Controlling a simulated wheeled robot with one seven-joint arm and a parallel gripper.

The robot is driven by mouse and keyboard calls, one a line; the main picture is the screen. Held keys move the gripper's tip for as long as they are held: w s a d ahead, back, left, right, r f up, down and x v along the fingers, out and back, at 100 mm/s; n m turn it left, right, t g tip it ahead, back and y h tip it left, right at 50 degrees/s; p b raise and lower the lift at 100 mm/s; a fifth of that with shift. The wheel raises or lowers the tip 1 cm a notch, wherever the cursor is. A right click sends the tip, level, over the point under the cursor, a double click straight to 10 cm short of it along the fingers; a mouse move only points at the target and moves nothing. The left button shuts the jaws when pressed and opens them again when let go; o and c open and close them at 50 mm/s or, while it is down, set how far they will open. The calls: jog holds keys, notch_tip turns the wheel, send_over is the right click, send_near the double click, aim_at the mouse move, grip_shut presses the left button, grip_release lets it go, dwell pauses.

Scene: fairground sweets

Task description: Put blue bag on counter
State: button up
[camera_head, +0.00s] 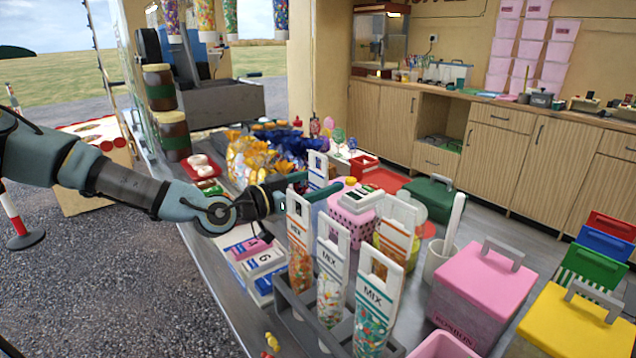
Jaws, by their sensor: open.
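A white bag with blue print (317,161) stands upright at my gripper, its lower part hidden behind the fingers. It is the bag that best matches the blue bag. My gripper (322,186) is open, with its teal fingers reaching right across the counter; I cannot tell whether they touch the bag or surround it. The grey counter (222,279) runs below my arm, crowded with goods.
A pink dotted box (349,222) and a white card machine (363,201) are close right of my gripper. Pink (483,283) and yellow (570,322) lidded boxes stand at the front right. Gold and blue wrapped sweets (255,160) lie behind. A narrow bare strip runs along the counter's left edge.

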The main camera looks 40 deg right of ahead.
jog(key=a+b, duration=0.1)
jog(key=a, duration=1)
jog(key=shift+w+a+b, duration=0.35)
